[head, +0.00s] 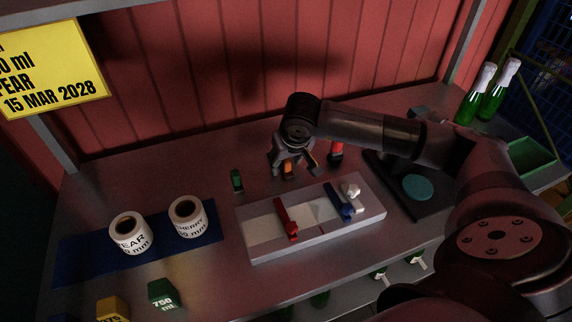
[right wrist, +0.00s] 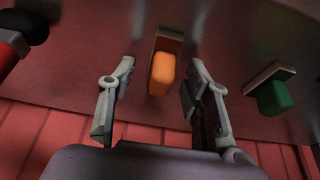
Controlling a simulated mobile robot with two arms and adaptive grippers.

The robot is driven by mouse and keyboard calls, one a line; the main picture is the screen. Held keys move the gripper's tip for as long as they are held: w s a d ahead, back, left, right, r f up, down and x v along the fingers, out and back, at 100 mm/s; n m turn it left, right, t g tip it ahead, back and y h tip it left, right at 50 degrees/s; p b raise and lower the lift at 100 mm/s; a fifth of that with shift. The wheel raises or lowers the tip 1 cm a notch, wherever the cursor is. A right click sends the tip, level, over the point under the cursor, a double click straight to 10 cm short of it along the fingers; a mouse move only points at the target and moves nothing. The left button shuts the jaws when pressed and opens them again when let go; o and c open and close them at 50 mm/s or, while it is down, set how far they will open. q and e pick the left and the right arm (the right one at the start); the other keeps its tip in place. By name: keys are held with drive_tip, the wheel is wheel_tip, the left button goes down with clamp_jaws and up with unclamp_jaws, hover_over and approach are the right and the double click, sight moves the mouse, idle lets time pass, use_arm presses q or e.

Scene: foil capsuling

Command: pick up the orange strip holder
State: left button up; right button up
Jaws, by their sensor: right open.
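The orange strip holder (head: 289,172) stands on the table behind the white tray, partly hidden by my right gripper in the head view. In the right wrist view the orange holder (right wrist: 162,74) is an orange block on a brownish base, lying between and beyond the two fingers. My right gripper (head: 293,166) is open above it, and its fingers (right wrist: 160,95) sit one to each side in the right wrist view. I see no clear contact between the fingers and the holder. My left gripper is not in view.
A green holder (head: 237,181) stands to the left and a red-and-black object (head: 337,152) to the right. The white tray (head: 256,247) with red and blue clamps lies in front. Two label rolls (head: 131,235) (head: 188,217) sit on a blue mat. Green bottles (head: 494,92) stand far right.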

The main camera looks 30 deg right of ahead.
drive_tip(key=shift+c, duration=0.2)
clamp_jaws()
drive_tip(key=shift+r, duration=0.2)
idle(0.4)
